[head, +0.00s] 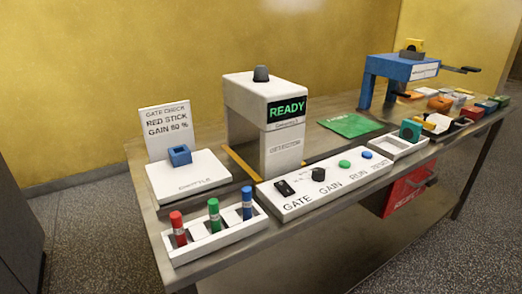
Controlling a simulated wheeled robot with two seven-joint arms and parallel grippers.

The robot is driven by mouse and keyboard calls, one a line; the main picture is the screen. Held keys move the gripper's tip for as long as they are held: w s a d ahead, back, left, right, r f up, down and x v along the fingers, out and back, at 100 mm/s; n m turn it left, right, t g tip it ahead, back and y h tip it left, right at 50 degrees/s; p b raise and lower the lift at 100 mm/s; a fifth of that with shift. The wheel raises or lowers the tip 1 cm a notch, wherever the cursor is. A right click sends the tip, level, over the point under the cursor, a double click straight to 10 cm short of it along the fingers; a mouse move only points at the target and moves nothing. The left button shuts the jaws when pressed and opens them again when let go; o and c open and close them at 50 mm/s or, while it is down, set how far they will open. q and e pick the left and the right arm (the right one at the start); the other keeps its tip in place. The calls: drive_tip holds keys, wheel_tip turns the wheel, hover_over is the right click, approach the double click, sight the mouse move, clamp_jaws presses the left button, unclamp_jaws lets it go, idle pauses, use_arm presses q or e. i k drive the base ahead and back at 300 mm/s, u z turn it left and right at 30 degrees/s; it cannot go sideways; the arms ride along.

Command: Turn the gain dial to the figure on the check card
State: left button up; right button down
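The gain dial (319,174) is a small black knob above the word GAIN on the white control panel (300,205). The figure its pointer faces is too small to read. The check card (166,127) stands upright at the left back and reads "GATE CHECK, RED STICK, GAIN", with a figure that looks like 60 or 80 %. The white detector (267,115) shows READY in green. A red stick (178,228), a green stick (214,215) and a blue stick (247,203) stand in a white rack (215,243). Neither of my grippers is in view.
A black GATE switch (284,188), green RUN button (344,164) and blue RESET button (366,155) flank the dial. A blue block (180,155) sits on a white plate. A red bin (408,190) hangs below.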

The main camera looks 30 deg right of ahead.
sight(318, 174)
drive_tip(key=z, duration=1.25)
drive_tip(key=k, duration=0.65)
drive_tip(key=z, duration=0.35)
drive_tip(key=i, duration=1.05)
drive_tip(key=u, duration=0.55)
